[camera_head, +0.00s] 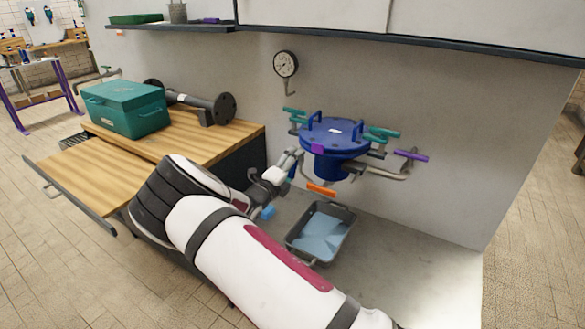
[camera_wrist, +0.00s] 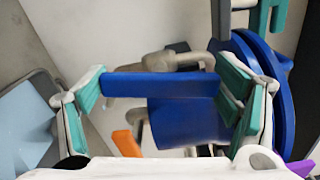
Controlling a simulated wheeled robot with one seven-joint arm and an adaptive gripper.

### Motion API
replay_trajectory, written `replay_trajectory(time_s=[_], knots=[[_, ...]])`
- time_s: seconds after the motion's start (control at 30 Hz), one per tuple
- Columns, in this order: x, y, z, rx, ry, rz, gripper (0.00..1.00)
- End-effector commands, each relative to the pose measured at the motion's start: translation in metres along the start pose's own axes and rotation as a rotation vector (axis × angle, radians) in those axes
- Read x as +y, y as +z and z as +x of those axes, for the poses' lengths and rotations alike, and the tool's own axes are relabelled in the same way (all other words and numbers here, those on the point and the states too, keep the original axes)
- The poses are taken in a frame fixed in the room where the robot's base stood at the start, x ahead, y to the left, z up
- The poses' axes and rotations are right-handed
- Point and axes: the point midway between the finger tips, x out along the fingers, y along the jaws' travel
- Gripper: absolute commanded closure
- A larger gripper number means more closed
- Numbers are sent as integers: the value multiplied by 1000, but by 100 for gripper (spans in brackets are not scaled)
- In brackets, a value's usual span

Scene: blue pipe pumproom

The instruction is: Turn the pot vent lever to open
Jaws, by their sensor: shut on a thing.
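The blue pot (camera_head: 331,165) with a bolted round lid is mounted in front of the grey wall in the head view. In the wrist view its blue body (camera_wrist: 186,125) is behind the fingers. A blue lever (camera_wrist: 150,84) spans between the teal-padded fingers of my gripper (camera_wrist: 162,88), beside a beige pipe fitting (camera_wrist: 163,62). My gripper (camera_head: 289,164) is at the pot's left side in the head view, shut on this lever. The head view hides most of the lever behind my gripper. I cannot read the lever's open or closed position.
An orange handle (camera_head: 321,189) sits below the pot. A grey tray (camera_head: 346,240) lies underneath. A wooden bench (camera_head: 222,143) carries a green box (camera_head: 125,108) at left.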

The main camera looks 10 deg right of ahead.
Motion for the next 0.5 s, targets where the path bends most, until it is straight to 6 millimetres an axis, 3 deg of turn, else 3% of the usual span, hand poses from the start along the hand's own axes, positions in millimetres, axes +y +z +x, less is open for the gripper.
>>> replay_trajectory(time_s=[0.5], knots=[[0,1,0,-1,0,-230,45]])
